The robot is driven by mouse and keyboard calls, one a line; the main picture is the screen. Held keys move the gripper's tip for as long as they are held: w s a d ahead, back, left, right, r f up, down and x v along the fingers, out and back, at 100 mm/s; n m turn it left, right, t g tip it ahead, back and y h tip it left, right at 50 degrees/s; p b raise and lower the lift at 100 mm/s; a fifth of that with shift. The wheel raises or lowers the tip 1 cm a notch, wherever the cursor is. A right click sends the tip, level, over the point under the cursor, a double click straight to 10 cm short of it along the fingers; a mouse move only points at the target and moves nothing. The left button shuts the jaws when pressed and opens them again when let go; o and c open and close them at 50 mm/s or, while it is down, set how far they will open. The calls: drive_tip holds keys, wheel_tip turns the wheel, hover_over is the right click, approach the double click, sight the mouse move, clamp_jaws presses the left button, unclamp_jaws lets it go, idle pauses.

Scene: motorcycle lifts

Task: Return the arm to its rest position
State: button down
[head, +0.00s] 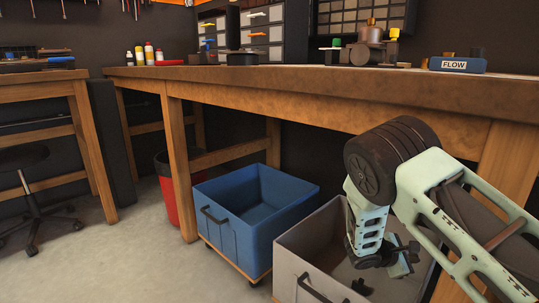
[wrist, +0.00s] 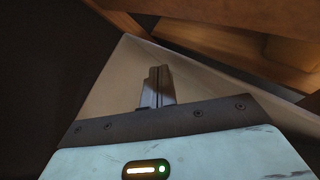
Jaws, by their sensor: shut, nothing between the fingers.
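My arm, pale green with a dark round joint, reaches in from the right of the head view and bends down below the workbench edge. My gripper (head: 400,262) hangs over the grey bin under the bench. In the wrist view my gripper (wrist: 157,88) shows its two dark fingers together with nothing between them. A pale surface lies behind the fingers there.
The grey bin (head: 291,262) holds a small dark object (head: 362,287). A blue bin (head: 232,240) stands to its left, and a red bin (head: 166,190) farther back. The wooden workbench (head: 290,90) overhangs the bins, with a FLOW box (head: 457,65) on top.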

drive_tip(key=s+a+r+m+g+y+p, duration=0.1)
drive_tip(key=s+a+r+m+y, duration=0.25)
drive_tip(key=s+a+r, duration=0.65)
drive_tip(key=s+a+r+m+g+y, duration=0.2)
drive_tip(key=s+a+r+y, duration=0.25)
drive_tip(key=s+a, duration=0.65)
drive_tip(key=s+a+r+m+g+y+p, duration=0.1)
drive_tip(key=s+a+r+m+y, duration=0.35)
drive_tip(key=s, duration=1.05)
wheel_tip(320, 180, up, 40)
drive_tip(key=a+n+p, duration=0.1)
drive_tip(key=p, duration=3.7)
drive_tip(key=shift+r+n, duration=0.2)
drive_tip(key=shift+n, duration=0.1)
